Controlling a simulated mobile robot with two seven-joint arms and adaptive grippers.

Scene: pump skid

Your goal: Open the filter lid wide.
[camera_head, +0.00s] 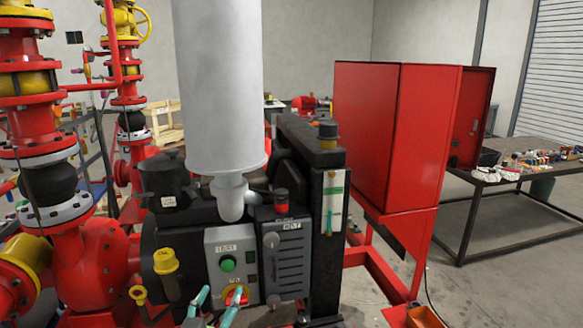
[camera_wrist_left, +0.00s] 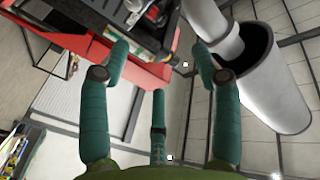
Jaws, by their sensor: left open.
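A dark grey louvred cover (camera_head: 290,262) sits on the front of the black engine unit, beside the grey control box (camera_head: 232,262) with a green button. It has round knobs at its left edge and a small label I cannot read; it looks closed and is probably the filter lid. My left gripper (camera_head: 217,302) is at the bottom of the head view, in front of the control box, left of and below the cover. In the left wrist view its teal fingers (camera_wrist_left: 160,62) are spread with nothing between them. My right gripper is not in view.
A large grey cylinder (camera_head: 217,80) rises above the unit. Red pump piping (camera_head: 100,255) stands at left, a yellow-capped filler (camera_head: 165,262) beside the control box. A red cabinet (camera_head: 395,140) stands behind at right; a table (camera_head: 480,183) with small items is farther right.

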